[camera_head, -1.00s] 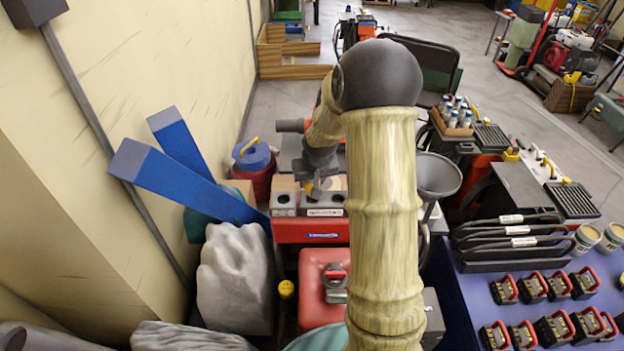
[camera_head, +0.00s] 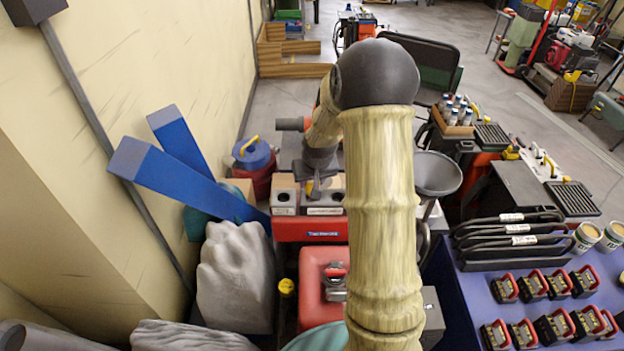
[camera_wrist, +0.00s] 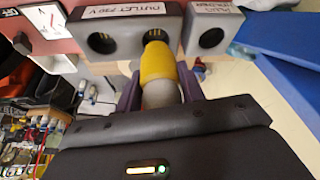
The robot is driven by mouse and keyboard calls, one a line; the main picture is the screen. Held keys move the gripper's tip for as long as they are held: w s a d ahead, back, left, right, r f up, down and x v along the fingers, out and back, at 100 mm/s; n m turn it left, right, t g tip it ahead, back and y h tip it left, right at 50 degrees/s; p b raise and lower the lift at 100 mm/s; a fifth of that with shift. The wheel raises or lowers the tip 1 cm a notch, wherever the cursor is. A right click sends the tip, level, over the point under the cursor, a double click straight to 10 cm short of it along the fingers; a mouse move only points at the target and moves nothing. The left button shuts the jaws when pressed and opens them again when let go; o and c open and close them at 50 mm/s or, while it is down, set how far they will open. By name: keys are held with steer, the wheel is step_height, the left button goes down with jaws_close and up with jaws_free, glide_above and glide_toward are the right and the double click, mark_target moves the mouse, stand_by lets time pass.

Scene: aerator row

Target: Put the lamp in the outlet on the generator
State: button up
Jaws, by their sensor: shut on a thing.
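My gripper (camera_wrist: 160,92) is shut on the lamp (camera_wrist: 158,68), which has a yellow end and a pale grey-white body. In the wrist view the yellow end points at the right-hand socket of the grey outlet box (camera_wrist: 127,27), labelled "OUTLET 230 V". It covers the socket's lower part; the upper rim and contacts show above it. I cannot tell whether the end touches or enters the socket. The left-hand socket is empty. In the head view my gripper (camera_head: 317,186) is over the outlet box (camera_head: 323,211) on the red generator (camera_head: 311,230); the lamp is hidden there.
A grey box labelled "PLUG HOLDER" (camera_wrist: 213,30), with an empty hole, stands right of the outlet in the wrist view. In the head view, blue beams (camera_head: 180,180) lean at the left, a grey rock (camera_head: 235,278) stands nearer, and a grey funnel (camera_head: 438,173) is at the right.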

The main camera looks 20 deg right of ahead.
steer(key=shift+f+b, duration=1.1)
steer(key=shift+f, duration=0.7)
steer(key=o, duration=1.1)
steer(key=p+v, duration=0.4)
steer(key=v, duration=1.3)
steer(key=shift+s+r, duration=0.1)
steer(key=shift+r, duration=0.1)
